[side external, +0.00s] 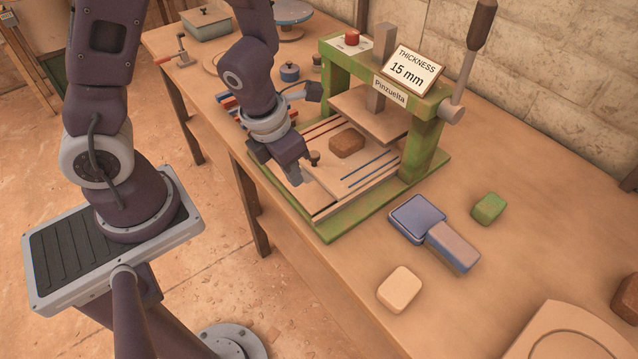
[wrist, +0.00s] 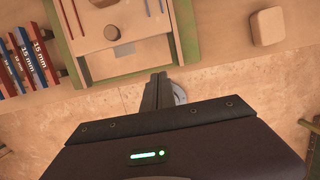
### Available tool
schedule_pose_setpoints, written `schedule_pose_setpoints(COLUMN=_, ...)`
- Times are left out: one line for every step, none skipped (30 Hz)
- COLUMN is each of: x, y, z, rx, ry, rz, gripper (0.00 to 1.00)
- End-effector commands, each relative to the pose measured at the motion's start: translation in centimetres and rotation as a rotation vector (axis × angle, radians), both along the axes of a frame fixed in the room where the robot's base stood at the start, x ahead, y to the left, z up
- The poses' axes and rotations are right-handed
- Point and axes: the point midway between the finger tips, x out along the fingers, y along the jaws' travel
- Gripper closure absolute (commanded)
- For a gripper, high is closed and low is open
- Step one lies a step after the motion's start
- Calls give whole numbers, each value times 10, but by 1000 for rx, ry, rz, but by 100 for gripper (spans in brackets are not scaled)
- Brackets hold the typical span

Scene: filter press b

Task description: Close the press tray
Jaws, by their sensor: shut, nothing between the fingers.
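The green press (side external: 422,150) stands on the workbench with its square upper plate (side external: 372,112) raised. The pale wooden press tray (side external: 325,196) lies on the green base, extending out from under the plate towards the bench's front edge. A brown block (side external: 347,143) rests on it, and a small knob (side external: 314,157) stands near its front. The tray (wrist: 92,28) and knob (wrist: 112,33) also show in the wrist view. My gripper (wrist: 158,78) is shut and empty, in front of the tray's front edge. In the side view, my gripper (side external: 306,180) overlaps the tray; contact cannot be told.
Labelled red and blue spacers (wrist: 30,58) stand left of the press. The lever (side external: 470,55) rises at the press's right.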

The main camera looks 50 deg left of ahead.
Motion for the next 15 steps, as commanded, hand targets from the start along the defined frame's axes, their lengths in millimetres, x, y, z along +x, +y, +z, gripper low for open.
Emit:
schedule_pose_setpoints(x=0, y=0, z=-5, rx=5, ry=1, rz=-4, gripper=100)
schedule_pose_setpoints(x=2, y=0, z=-7, rx=7, ry=-2, rz=-4, gripper=100)
schedule_pose_setpoints(x=3, y=1, z=-9, rx=12, ry=-7, rz=-4, gripper=100)
schedule_pose_setpoints(x=4, y=1, z=-15, rx=13, ry=-3, rz=-2, gripper=100)
schedule_pose_setpoints(x=5, y=1, z=-23, rx=11, ry=2, rz=1, gripper=100)
schedule_pose_setpoints(x=7, y=2, z=-32, rx=14, ry=2, rz=1, gripper=100)
schedule_pose_setpoints(x=9, y=3, z=-38, rx=19, ry=-3, rz=-2, gripper=100)
schedule_pose_setpoints(x=11, y=3, z=-45, rx=15, ry=-1, rz=1, gripper=100)
schedule_pose_setpoints(x=13, y=3, z=-53, rx=15, ry=-1, rz=3, gripper=100)
schedule_pose_setpoints(x=15, y=3, z=-59, rx=16, ry=-2, rz=1, gripper=100)
schedule_pose_setpoints(x=17, y=3, z=-66, rx=16, ry=-3, rz=3, gripper=100)
schedule_pose_setpoints(x=19, y=3, z=-74, rx=15, ry=-3, rz=4, gripper=100)
schedule_pose_setpoints(x=20, y=3, z=-80, rx=14, ry=-4, rz=2, gripper=100)
schedule_pose_setpoints(x=22, y=4, z=-86, rx=15, ry=-5, rz=3, gripper=100)
schedule_pose_setpoints(x=33, y=2, z=-83, rx=7, ry=-13, rz=3, gripper=100)
